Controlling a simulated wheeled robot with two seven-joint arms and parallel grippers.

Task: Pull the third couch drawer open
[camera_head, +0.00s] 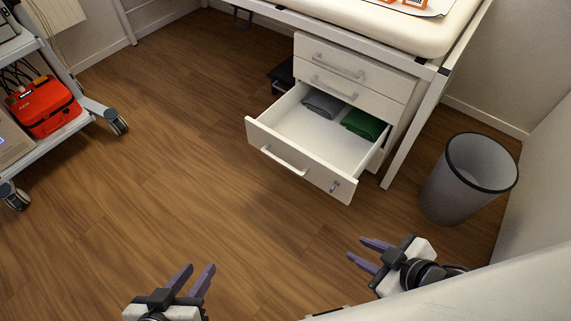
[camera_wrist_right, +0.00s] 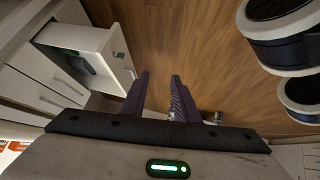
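The third couch drawer (camera_head: 310,149) stands pulled out under the couch, below two shut drawers (camera_head: 343,76). Its white front with a bar handle (camera_head: 284,160) faces the floor in front of me. A grey folded cloth (camera_head: 322,103) and a green folded cloth (camera_head: 364,125) lie at the back inside it. My left gripper (camera_head: 195,274) is open and empty over the floor at lower left. My right gripper (camera_head: 362,250) is open and empty, apart from the drawer, below and right of its front. In the right wrist view the drawer (camera_wrist_right: 108,60) is to the left of the open fingers (camera_wrist_right: 158,85).
A grey bin (camera_head: 455,185) stands right of the couch, near the wall. The couch leg (camera_head: 412,130) is beside the drawers. A wheeled cart with a red case (camera_head: 45,105) is at the left. The floor (camera_head: 170,150) between is clear.

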